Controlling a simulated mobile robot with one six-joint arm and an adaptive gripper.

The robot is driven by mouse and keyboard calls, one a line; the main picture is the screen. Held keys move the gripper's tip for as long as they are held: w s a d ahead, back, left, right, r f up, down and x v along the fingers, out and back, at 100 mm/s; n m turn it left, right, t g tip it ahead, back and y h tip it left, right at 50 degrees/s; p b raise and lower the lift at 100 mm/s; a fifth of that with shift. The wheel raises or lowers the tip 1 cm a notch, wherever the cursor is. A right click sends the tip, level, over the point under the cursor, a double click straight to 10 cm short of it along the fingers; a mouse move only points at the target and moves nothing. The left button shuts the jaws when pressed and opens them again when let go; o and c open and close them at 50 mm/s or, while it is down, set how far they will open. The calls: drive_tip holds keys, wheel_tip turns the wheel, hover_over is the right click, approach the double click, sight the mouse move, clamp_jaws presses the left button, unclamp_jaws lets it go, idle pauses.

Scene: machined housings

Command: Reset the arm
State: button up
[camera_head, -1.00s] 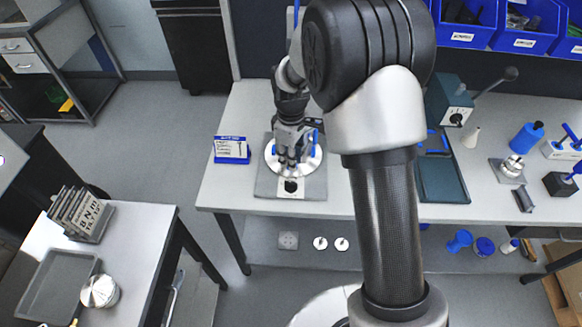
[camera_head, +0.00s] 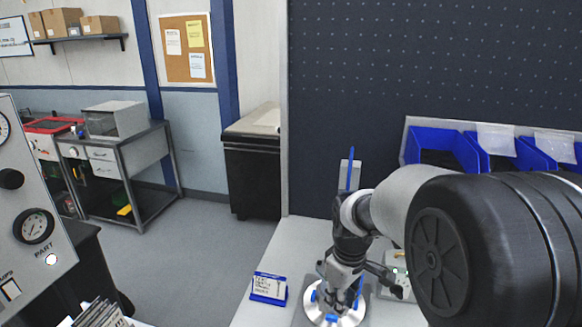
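My gripper (camera_head: 340,297) points down over a round silver disc (camera_head: 346,318) on a grey plate on the bench. The gripper is small and dark here, with blue parts beside its fingers. Whether the fingers are open or shut on something does not show. My arm's large black joint and grey links fill the lower right and hide much of the bench.
A blue-framed card holder (camera_head: 268,288) stands on the bench left of the disc. Blue bins (camera_head: 435,145) line the back panel (camera_head: 390,80). A gauge panel (camera_head: 32,190) stands at left. Open floor (camera_head: 190,245) lies between it and the bench.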

drive_tip(key=s+d+r+m+t, duration=0.2)
drive_tip(key=s+r+m, duration=0.2)
drive_tip(key=s+r, duration=0.7)
drive_tip(key=s+m+t+b, duration=0.1)
drive_tip(key=s+m, duration=0.3)
drive_tip(key=s, duration=1)
drive_tip(key=shift+d+f+t, duration=0.15)
drive_tip(key=shift+f+t, duration=0.15)
drive_tip(key=shift+w, duration=0.1)
